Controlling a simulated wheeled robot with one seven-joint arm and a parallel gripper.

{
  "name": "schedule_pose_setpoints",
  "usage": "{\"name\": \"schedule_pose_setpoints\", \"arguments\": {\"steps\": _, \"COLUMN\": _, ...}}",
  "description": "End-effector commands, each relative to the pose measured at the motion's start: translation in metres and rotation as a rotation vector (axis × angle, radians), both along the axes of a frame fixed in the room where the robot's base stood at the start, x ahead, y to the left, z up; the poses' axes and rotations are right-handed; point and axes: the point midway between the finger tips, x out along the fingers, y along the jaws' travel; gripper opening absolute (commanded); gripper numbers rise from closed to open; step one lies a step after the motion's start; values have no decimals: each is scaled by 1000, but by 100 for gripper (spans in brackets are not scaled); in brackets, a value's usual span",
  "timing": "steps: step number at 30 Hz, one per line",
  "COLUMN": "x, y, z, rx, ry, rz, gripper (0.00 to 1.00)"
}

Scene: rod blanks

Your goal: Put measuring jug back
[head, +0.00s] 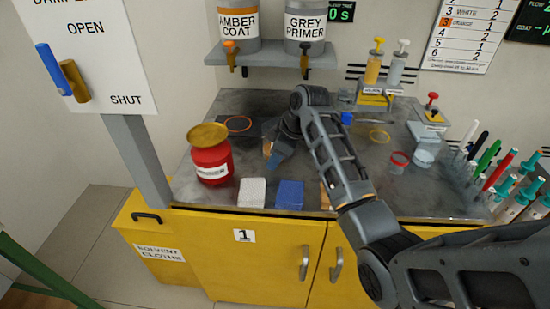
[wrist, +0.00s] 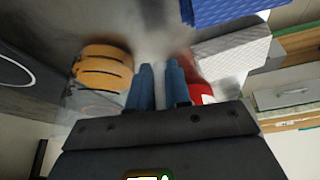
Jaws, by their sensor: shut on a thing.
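My gripper (head: 276,160) hangs low over the middle of the grey bench top, its blue fingers pointing down. In the wrist view the fingers (wrist: 160,88) are close together with a pale strip between them. An orange vessel with dark marks, seemingly the measuring jug (wrist: 103,66), is just left of the fingers in the wrist view. In the head view only a small orange part of it (head: 267,148) shows beside the gripper. The rest is hidden, and I cannot tell whether its base touches the bench. An orange ring (head: 238,124) marks a dark patch behind and left.
A red can (head: 210,158) stands left of the gripper. White (head: 252,193) and blue (head: 289,195) cloths lie at the front edge. A red-rimmed cup (head: 398,162), a yellow ring (head: 379,136) and a clear cup (head: 424,158) are right of my arm. Pump bottles (head: 373,68) stand behind.

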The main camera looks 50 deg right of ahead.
Motion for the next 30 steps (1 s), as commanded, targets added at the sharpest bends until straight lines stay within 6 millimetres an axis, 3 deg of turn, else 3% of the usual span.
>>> {"name": "schedule_pose_setpoints", "arguments": {"steps": 3, "x": 0, "y": 0, "z": -1, "rx": 0, "ry": 0, "rz": 0, "gripper": 0}}
{"name": "schedule_pose_setpoints", "arguments": {"steps": 4, "x": 0, "y": 0, "z": -2, "rx": 1, "ry": 0, "rz": 0, "gripper": 19}}
{"name": "schedule_pose_setpoints", "arguments": {"steps": 12, "x": 0, "y": 0, "z": -1, "rx": 1, "ry": 0, "rz": 0, "gripper": 44}}
{"name": "schedule_pose_setpoints", "arguments": {"steps": 23, "x": -2, "y": -1, "z": 7, "rx": 0, "ry": -1, "rz": 0, "gripper": 44}}
{"name": "schedule_pose_setpoints", "arguments": {"steps": 30, "x": -17, "y": -8, "z": 47, "rx": -2, "ry": -4, "rz": 1, "gripper": 44}}
